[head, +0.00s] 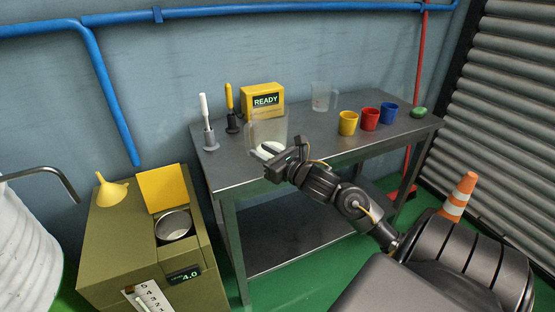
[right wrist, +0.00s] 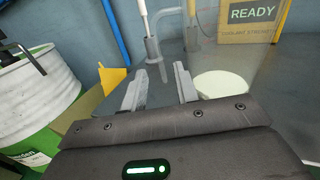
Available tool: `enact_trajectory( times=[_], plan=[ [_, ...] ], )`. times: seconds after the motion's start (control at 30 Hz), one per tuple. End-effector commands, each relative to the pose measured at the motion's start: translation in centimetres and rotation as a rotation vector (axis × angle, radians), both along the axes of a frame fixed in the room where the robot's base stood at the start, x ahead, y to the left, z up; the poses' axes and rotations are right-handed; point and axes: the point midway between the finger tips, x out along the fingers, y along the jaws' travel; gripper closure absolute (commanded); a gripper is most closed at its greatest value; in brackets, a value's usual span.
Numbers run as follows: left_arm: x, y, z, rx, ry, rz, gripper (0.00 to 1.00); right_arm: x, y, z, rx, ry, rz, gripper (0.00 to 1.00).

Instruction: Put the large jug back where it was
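The large clear jug (head: 268,128) stands on the left part of the grey metal table, in front of the yellow READY box. Its whitish bottom shows in the right wrist view (right wrist: 221,84). My right gripper (head: 275,158) is at the jug's near side, low by the table's front edge. In the right wrist view its two fingers (right wrist: 158,88) are apart with nothing clearly between them; the jug is beside and beyond the right finger. Whether they touch cannot be told. A smaller clear jug (head: 322,97) stands farther back on the table. My left gripper is not in view.
The table (head: 330,150) also holds a yellow READY box (head: 262,100), two upright tools (head: 205,120) in stands, yellow, red and blue cups (head: 370,119), and a green item (head: 419,112). An olive cabinet (head: 110,240) with a yellow funnel (head: 111,190) stands left, beside a white drum (head: 25,250).

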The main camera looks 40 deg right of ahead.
Motion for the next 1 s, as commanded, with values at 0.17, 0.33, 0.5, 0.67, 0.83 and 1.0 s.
enact_trajectory(
  times=[0.17, 0.33, 0.5, 0.67, 0.83, 1.0],
  plan=[
    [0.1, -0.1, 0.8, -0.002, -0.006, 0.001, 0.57, -3.3, -0.1, -0.2, -0.001, 0.002, 0.000, 0.70],
    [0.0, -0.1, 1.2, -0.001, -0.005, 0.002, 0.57, -5.0, -0.2, -0.1, 0.000, 0.001, -0.001, 0.70],
    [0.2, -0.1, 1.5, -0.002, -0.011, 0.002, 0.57, -5.6, -0.2, 0.0, 0.000, -0.001, 0.000, 0.70],
    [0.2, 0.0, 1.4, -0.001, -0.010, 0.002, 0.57, -5.6, -0.2, 0.0, 0.000, -0.001, 0.000, 0.70],
    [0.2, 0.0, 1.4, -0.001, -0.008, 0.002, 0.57, -5.6, -0.2, 0.0, 0.000, 0.000, 0.000, 0.70],
    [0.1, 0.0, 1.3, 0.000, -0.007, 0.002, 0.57, -5.6, -0.2, 0.0, 0.001, 0.000, 0.000, 0.70]
  ],
)
